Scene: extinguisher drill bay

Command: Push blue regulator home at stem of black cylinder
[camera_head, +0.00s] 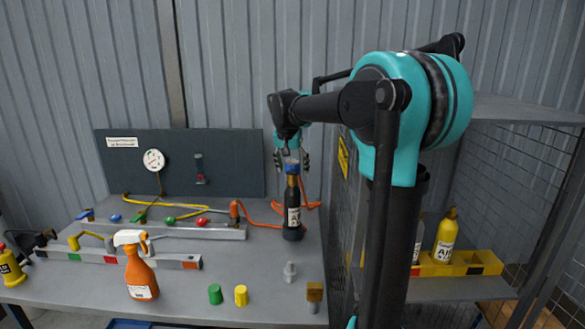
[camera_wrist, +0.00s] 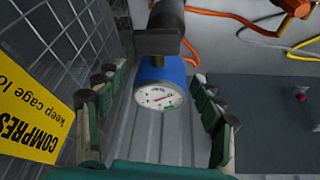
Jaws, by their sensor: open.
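The black cylinder (camera_head: 293,218) stands upright on the bench with a gold neck on top. The blue regulator (camera_head: 291,166) sits at the top of that neck; whether it is fully seated cannot be told. In the wrist view, the regulator (camera_wrist: 165,71) shows its round white gauge facing the camera. In the wrist view, gaps show between my gripper's fingers (camera_wrist: 153,84) and the regulator.
The wire cage (camera_head: 345,215) with a yellow sign (camera_wrist: 30,115) stands close on the right. An orange hose (camera_head: 262,221) lies beside the cylinder. An orange spray bottle (camera_head: 140,275), a grey fitting (camera_head: 290,271) and green and yellow caps stand at the front. A dark board (camera_head: 225,165) rises behind.

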